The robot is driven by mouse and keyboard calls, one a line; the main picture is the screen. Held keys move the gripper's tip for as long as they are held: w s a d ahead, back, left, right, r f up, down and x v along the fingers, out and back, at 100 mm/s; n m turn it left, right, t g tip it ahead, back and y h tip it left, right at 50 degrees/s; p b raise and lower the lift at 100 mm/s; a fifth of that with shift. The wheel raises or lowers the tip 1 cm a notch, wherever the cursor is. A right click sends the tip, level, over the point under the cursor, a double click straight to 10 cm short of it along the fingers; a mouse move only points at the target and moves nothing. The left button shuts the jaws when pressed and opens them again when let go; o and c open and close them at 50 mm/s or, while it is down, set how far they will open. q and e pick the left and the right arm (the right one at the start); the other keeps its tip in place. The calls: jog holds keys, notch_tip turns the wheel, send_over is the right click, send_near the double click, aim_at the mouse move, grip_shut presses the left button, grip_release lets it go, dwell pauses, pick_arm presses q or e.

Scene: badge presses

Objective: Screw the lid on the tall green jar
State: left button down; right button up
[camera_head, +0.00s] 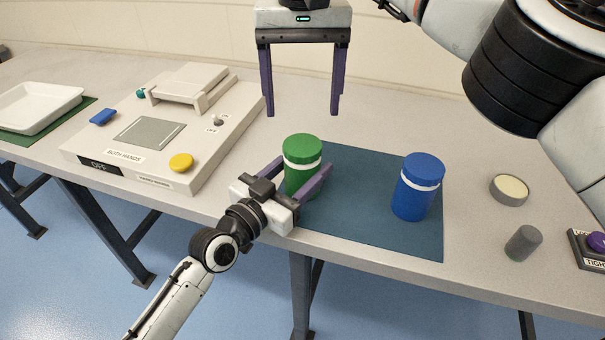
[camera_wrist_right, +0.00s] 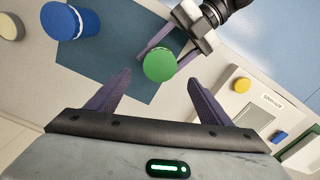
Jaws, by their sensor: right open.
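The green jar (camera_head: 301,178) stands upright on the dark blue mat (camera_head: 362,166). Its green lid (camera_head: 302,147) sits on top, with a white band just below; how tight it is cannot be told. The lid also shows from above in the right wrist view (camera_wrist_right: 160,65). My left gripper (camera_head: 310,168) is shut on the jar's body, a finger on each side, below the lid. My right gripper (camera_head: 302,113) is open and empty, pointing down above the lid and apart from it. Its fingers also show in the right wrist view (camera_wrist_right: 161,78), either side of the lid.
A blue jar (camera_head: 414,196) with a blue lid stands at the mat's right. Further right are a round cream-topped tin (camera_head: 509,190), a grey cylinder (camera_head: 523,243) and a purple button box (camera_head: 590,250). A press (camera_head: 165,125) and white tray (camera_head: 40,107) occupy the left.

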aim_at(302, 145)
jog(key=shift+n, duration=0.3)
jog(key=shift+f, duration=4)
